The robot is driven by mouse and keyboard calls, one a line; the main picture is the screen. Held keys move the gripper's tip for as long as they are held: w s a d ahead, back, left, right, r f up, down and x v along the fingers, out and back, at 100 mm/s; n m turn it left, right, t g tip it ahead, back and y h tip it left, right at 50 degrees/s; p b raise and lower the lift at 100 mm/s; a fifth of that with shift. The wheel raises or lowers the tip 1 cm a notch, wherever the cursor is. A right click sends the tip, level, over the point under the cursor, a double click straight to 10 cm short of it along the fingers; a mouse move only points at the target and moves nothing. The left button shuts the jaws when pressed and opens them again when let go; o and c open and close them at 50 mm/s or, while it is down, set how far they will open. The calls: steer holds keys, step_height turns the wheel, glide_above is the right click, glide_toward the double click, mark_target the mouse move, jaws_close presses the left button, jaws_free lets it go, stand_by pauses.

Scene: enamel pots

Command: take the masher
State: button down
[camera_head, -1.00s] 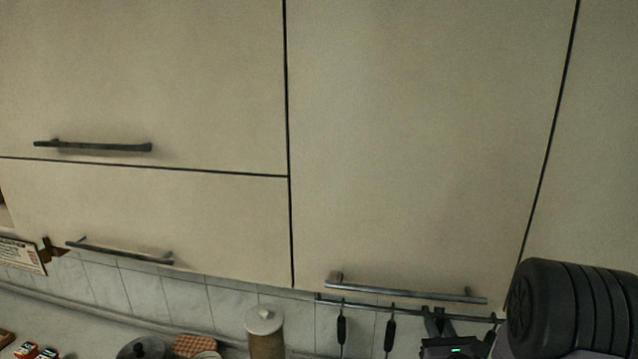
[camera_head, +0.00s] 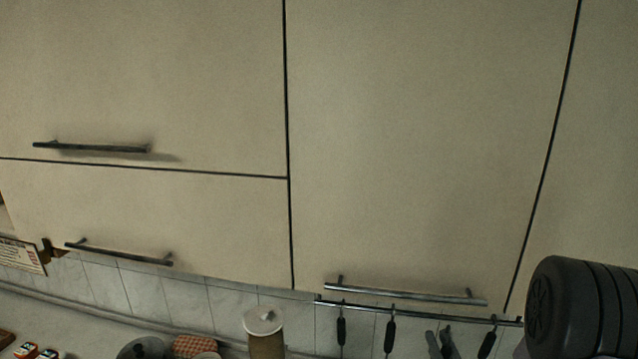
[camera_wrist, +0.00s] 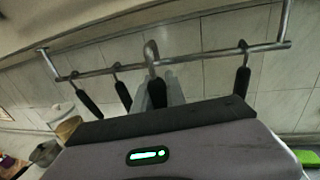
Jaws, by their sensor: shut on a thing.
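In the wrist view, my gripper (camera_wrist: 160,94) is shut on a dark handle (camera_wrist: 157,92) in the middle of the hanging row. I take this to be the masher; its lower end is hidden behind the gripper body. A pale hook or loop shows above the handle at the rail, and I cannot tell whether the handle still hangs from it. In the head view, the grey fingers of my gripper (camera_head: 438,345) show at the bottom edge, with the handle (camera_head: 446,335) by them.
A metal rail (camera_wrist: 205,55) runs along the tiled wall under the cabinets. Other black-handled utensils hang on both sides: two left (camera_wrist: 88,104) (camera_wrist: 122,95), one right (camera_wrist: 242,80). A lidded jar (camera_head: 265,335) and a pot (camera_head: 142,349) stand on the counter at left.

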steer(key=shift+s+a+r+p, duration=0.2)
steer(key=shift+s+r+p, duration=0.1)
steer(key=shift+p, duration=1.55)
steer(key=s+p, duration=0.1)
steer(key=p, duration=0.1)
steer(key=shift+s+f+p, duration=0.1)
steer(key=shift+p, duration=0.3)
steer(key=shift+s+f+p, duration=0.15)
steer(key=shift+f+p, duration=0.15)
